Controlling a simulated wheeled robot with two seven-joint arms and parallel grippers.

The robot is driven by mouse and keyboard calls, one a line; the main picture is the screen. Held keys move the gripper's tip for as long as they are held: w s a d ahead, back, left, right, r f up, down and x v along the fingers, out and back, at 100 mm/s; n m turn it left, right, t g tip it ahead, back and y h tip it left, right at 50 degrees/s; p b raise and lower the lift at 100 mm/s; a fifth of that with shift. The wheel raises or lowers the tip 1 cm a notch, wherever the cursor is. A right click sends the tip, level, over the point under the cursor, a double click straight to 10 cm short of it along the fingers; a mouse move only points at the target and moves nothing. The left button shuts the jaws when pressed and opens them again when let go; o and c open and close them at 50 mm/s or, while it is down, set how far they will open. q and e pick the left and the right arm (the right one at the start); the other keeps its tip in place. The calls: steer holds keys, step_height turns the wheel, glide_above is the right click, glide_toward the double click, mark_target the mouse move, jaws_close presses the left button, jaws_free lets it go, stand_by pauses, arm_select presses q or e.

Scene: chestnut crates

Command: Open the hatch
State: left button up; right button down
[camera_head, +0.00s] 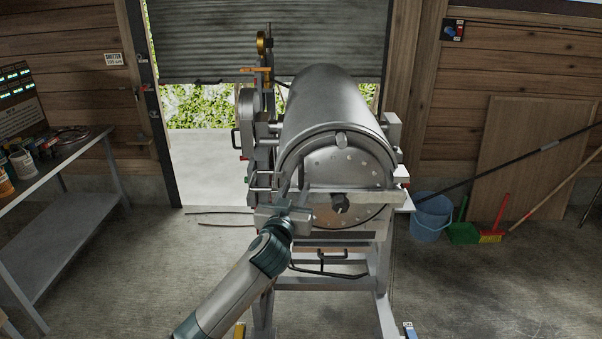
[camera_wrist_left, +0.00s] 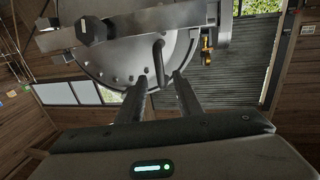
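The hatch (camera_head: 358,170) is a round grey metal plate with bolts around its edge, on the front end of a horizontal drum. It looks shut; a flat bar (camera_head: 372,199) with a dark knob (camera_head: 340,203) crosses its front. My left gripper (camera_head: 294,190) is at the hatch's left side. In the left wrist view, the hatch (camera_wrist_left: 122,72) fills the upper middle. The left gripper (camera_wrist_left: 161,82) is open there, with nothing visibly held. My right gripper is out of view.
The drum (camera_head: 325,100) sits on a metal frame with pipes and a valve on its left. A workbench (camera_head: 75,160) with jars stands at the left wall. A blue bucket (camera_head: 431,218), dustpan and brush lie at right. The floor in front is mostly clear.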

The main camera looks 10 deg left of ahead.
mark_target(300, 178)
arm_select(q)
steer(key=w+p, duration=0.1)
steer(key=w, duration=0.4)
steer(key=shift+w, duration=0.4)
steer(key=shift+w+p, duration=0.4)
steer(key=shift+w, duration=0.3)
steer(key=shift+c, duration=0.4)
jaws_close()
